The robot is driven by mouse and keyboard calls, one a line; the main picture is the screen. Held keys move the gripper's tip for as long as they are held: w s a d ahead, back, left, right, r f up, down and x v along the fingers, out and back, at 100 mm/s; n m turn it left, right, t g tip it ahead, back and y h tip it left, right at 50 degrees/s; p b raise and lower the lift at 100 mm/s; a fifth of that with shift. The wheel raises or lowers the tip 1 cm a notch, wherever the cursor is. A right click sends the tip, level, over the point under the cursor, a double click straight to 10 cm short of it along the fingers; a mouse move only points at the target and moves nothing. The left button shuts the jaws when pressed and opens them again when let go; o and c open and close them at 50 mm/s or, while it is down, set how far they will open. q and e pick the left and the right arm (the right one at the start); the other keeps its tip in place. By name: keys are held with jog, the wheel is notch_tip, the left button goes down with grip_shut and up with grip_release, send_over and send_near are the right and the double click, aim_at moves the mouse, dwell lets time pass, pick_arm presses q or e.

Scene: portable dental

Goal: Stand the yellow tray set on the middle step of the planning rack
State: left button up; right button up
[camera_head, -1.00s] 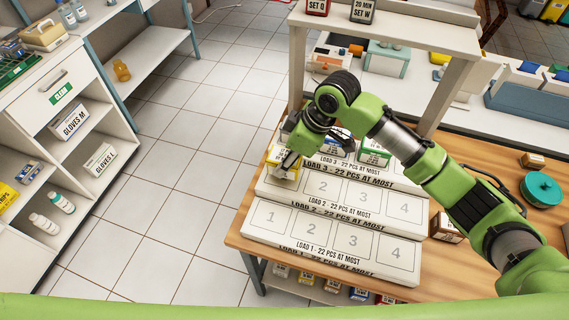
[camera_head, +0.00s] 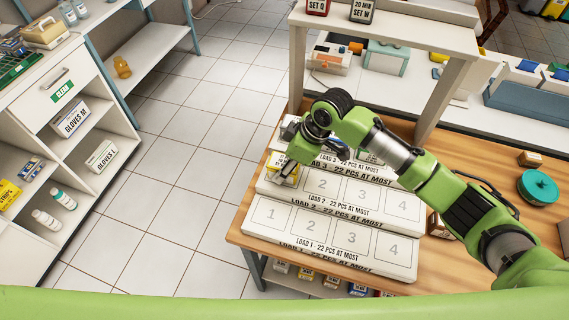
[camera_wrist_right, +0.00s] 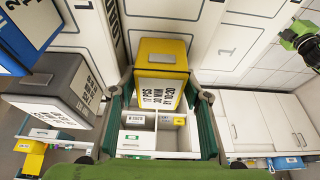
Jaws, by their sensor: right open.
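The yellow tray set (camera_wrist_right: 164,57) is a yellow box with a white label reading 17 PCS, 30 MIN. In the head view it (camera_head: 284,160) is partly hidden by my right gripper and appears to stand at the left end of the middle step, Load 2, of the white planning rack (camera_head: 366,203). My right gripper (camera_head: 285,178) is low at the box. In the right wrist view its fingers (camera_wrist_right: 164,108) are spread, with the near end of the box between or just ahead of them. Contact is unclear. My left gripper does not show.
A grey box (camera_wrist_right: 62,88) and a blue box (camera_wrist_right: 12,45) stand beside the yellow one in the wrist view. The numbered places 2 to 4 on the middle step and the whole lowest step are bare. A shelf frame (camera_head: 445,95) rises behind the rack.

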jog(key=shift+r, duration=0.15)
jog(key=b+v, duration=0.1)
jog(key=v, duration=1.1)
jog(key=shift+b, duration=0.35)
